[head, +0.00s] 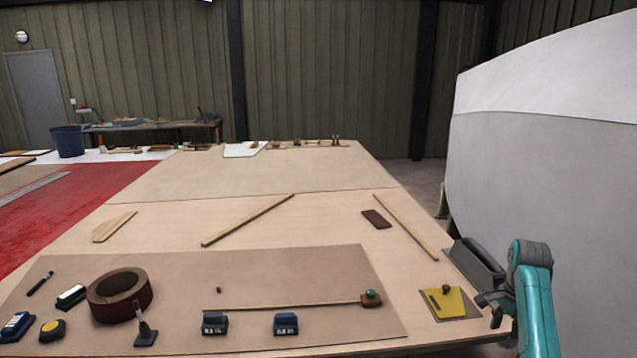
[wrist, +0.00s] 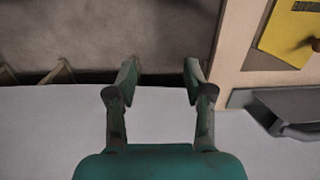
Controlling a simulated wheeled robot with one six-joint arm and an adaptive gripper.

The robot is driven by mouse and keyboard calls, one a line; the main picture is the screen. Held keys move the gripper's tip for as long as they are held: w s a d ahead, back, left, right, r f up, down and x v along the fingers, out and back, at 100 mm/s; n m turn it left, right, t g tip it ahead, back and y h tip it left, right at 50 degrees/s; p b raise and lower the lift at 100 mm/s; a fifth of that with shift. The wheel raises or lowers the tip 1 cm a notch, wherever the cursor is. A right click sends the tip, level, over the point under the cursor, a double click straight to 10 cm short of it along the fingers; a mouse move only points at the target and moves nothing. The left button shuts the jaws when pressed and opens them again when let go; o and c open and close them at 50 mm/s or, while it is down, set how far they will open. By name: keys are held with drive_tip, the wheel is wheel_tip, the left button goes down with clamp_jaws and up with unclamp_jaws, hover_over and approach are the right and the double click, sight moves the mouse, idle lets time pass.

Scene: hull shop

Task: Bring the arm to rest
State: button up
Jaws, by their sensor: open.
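My teal arm stands at the right end of the table in the head view, beside the white hull. My gripper (head: 488,303) is at the table's right edge, close to a grey tray and to the right of a yellow piece. In the wrist view my gripper (wrist: 160,78) is open, with its two fingers apart and nothing between them. Beyond the fingers are dark floor and the pale hull surface. The table's edge is to their right.
The grey tray (head: 474,265) hangs at the table's right edge. The yellow piece (head: 447,304) lies on a board near it. The white hull (head: 550,170) fills the right side. A brown tape roll (head: 119,309) and small tools lie on the brown mat (head: 260,265).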

drive_tip(key=s+a+f+n+t, duration=0.15)
drive_tip(key=a+f, duration=0.25)
drive_tip(key=f, duration=0.4)
drive_tip(key=s+a+f+n+t+h, duration=0.1)
drive_tip(key=s+a+f, duration=0.2)
drive_tip(key=f, duration=0.4)
drive_tip(key=s+a+f+n+t, duration=0.15)
drive_tip(key=a+f, duration=0.25)
drive_tip(key=f, duration=0.4)
drive_tip(key=s+a+f+n+t, duration=0.2)
drive_tip(key=s+a+f, duration=0.25)
drive_tip(key=s, duration=0.45)
drive_tip(key=s+a+f+n+t, duration=0.1)
drive_tip(key=s+a+f+n, duration=0.2)
drive_tip(key=s+a, duration=0.4)
drive_tip(key=s+a+r+n+t, duration=0.2)
drive_tip(key=s+a+r, duration=0.15)
drive_tip(key=s, duration=0.65)
drive_tip(key=s+a+r+n+t, duration=0.25)
drive_tip(key=s+r, duration=0.25)
drive_tip(key=s, duration=0.5)
drive_tip(key=s+a+r+n+t, duration=0.1)
drive_tip(key=s+r+n, duration=0.1)
drive_tip(key=s+r, duration=0.4)
drive_tip(key=s+a+r+n+t+y, duration=0.1)
drive_tip(key=s+r, duration=0.5)
drive_tip(key=r, duration=0.7)
drive_tip(key=shift+s+a+r+n+t, duration=0.3)
drive_tip(key=shift+n+t, duration=0.15)
drive_tip(key=shift+t, duration=0.1)
